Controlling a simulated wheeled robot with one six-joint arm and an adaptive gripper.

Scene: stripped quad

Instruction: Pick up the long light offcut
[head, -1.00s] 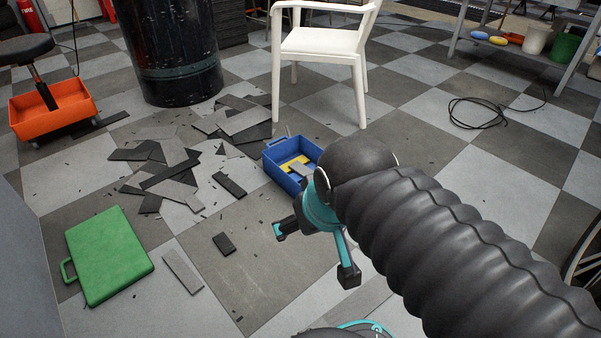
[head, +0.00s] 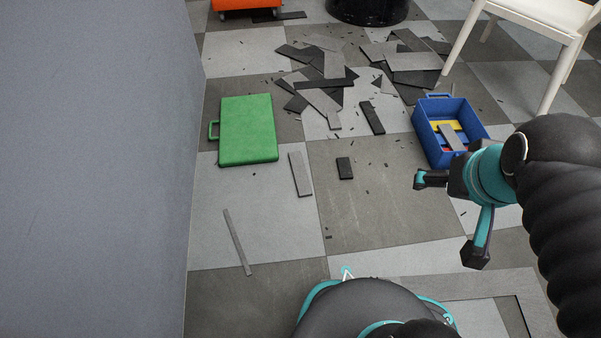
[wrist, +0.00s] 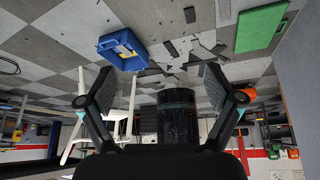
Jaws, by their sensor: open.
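Two separate light grey offcuts lie flat on the checkered floor in the head view. One is a flat strip (head: 300,174) just below the green case. The other is a longer, thinner strip (head: 237,242) nearer to me, close to the grey wall. I cannot tell for certain which is the long light offcut. My gripper (head: 452,217) is open and empty above the floor, to the right of both strips. In the wrist view its spread fingers (wrist: 158,92) have nothing between them, and neither strip is clearly seen there.
A green case (head: 248,130) lies near the wall (head: 95,160). A short dark offcut (head: 345,168) lies beside the flat strip. A blue bin (head: 430,140) holding pieces stands beyond my gripper. Scattered offcuts (head: 322,85) lie farther back. The floor between gripper and strips is mostly clear.

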